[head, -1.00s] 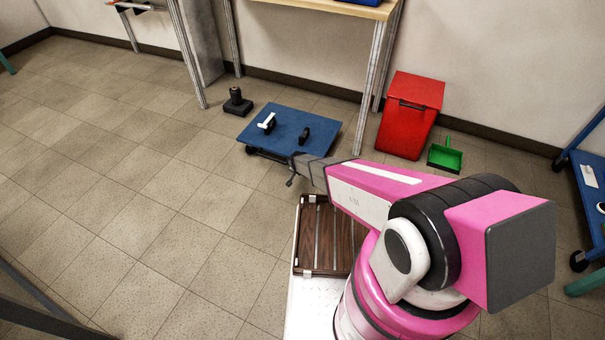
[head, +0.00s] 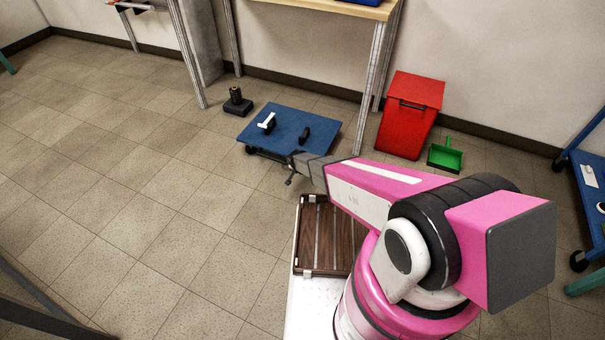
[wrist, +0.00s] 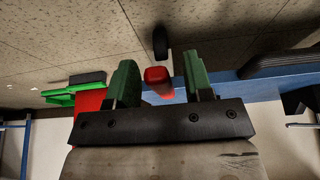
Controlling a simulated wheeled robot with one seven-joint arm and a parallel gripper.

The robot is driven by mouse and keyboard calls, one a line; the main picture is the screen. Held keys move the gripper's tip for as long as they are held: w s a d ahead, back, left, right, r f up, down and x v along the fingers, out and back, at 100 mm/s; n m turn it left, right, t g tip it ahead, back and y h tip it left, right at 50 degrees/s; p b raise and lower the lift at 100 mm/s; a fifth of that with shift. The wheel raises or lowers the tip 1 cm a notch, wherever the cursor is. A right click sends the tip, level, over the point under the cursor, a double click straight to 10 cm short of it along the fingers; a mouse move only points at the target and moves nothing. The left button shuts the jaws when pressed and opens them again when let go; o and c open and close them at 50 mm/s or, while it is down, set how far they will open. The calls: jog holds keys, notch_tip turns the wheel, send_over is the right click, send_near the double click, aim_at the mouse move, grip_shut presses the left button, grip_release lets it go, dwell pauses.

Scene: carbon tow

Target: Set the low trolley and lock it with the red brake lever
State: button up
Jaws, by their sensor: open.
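The low blue trolley (head: 287,122) stands on the floor in front of the workbench. Its blue edge also runs across the wrist view (wrist: 262,88). The red brake lever (wrist: 157,78) shows in the wrist view, between the two green fingers of my gripper (wrist: 158,66), with gaps on both sides. The fingers are open and hold nothing. A dark caster wheel (wrist: 160,42) lies just beyond the lever. In the head view my gripper is at the trolley's near edge, mostly hidden by my arm, and the lever cannot be made out.
A red bin (head: 408,125) and a green dustpan (head: 445,156) stand right of the trolley. The floor at left is clear. A blue cart (head: 590,180) is at far right.

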jog(key=v, duration=0.9)
jog(key=s+d+r+n+g, duration=0.1)
jog(key=s+d+r, duration=0.4)
jog(key=d+r, duration=0.4)
jog(key=s+d+r+n+g+y, duration=0.1)
jog(key=s+d+r+g, duration=0.1)
jog(key=s+d+r, duration=0.3)
jog(key=s+d+r+n+g, duration=0.1)
jog(key=s+d+r, duration=0.5)
jog(key=d+r, duration=0.8)
notch_tip(320, 180, up, 5)
jog(key=shift+n+y, duration=0.3)
jog(key=shift+n, duration=0.2)
